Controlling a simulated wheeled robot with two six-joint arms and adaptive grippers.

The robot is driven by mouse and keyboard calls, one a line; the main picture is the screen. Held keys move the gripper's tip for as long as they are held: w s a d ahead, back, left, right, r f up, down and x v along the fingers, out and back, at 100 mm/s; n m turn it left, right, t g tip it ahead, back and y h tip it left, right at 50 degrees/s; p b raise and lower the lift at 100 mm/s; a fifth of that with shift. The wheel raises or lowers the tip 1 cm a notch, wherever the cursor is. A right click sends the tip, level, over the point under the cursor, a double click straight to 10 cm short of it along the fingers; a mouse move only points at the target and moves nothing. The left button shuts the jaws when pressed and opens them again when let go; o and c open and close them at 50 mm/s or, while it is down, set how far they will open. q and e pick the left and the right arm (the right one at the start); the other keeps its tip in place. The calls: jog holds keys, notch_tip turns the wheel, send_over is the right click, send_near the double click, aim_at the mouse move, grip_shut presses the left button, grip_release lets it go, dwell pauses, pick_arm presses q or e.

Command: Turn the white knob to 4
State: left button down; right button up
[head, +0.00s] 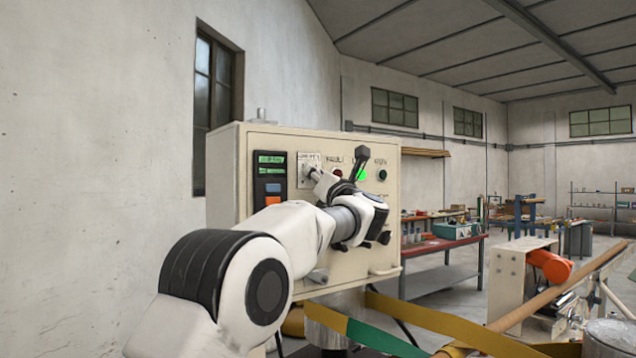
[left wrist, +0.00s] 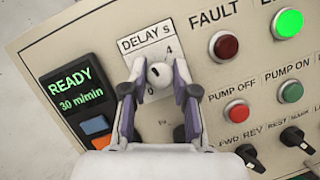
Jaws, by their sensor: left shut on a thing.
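The white knob (left wrist: 159,75) sits on a white plate marked "DELAY s" (left wrist: 146,42) on the control panel. A "4" shows above the knob to the right and a "0" below it. A small dark mark shows on the knob's face, but I cannot tell exactly which number it points at. My left gripper (left wrist: 157,82) is shut on the knob, one finger on each side. In the head view my left gripper (head: 315,175) reaches the plate near the panel's top, and the knob is hidden there. My right gripper is not in view.
Beside the plate is a display (left wrist: 74,92) reading "READY 30 m/min". To the right are a red fault lamp (left wrist: 224,46), a lit green lamp (left wrist: 288,23), pump buttons and black selector switches (left wrist: 249,157). A red workbench (head: 440,246) stands behind the cabinet (head: 225,185).

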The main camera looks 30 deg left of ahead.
pick_arm(q)
jog(key=shift+s+a+r+m+t+h+p, duration=0.1)
jog(key=shift+m+t+h+p, duration=0.15)
jog(key=shift+m+h+p, duration=1.3)
jog(key=shift+w+d+r+m+t+h+p, duration=0.1)
jog(key=shift+r+m+t+h+p, duration=0.15)
jog(key=shift+m+p, duration=2.45)
jog(key=shift+s+a+m+t+h+p, duration=0.15)
jog(key=shift+m+h+p, duration=1)
jog(key=shift+m, duration=1.8)
jog(key=c, duration=0.9)
grip_release()
jog(key=shift+f, duration=0.15)
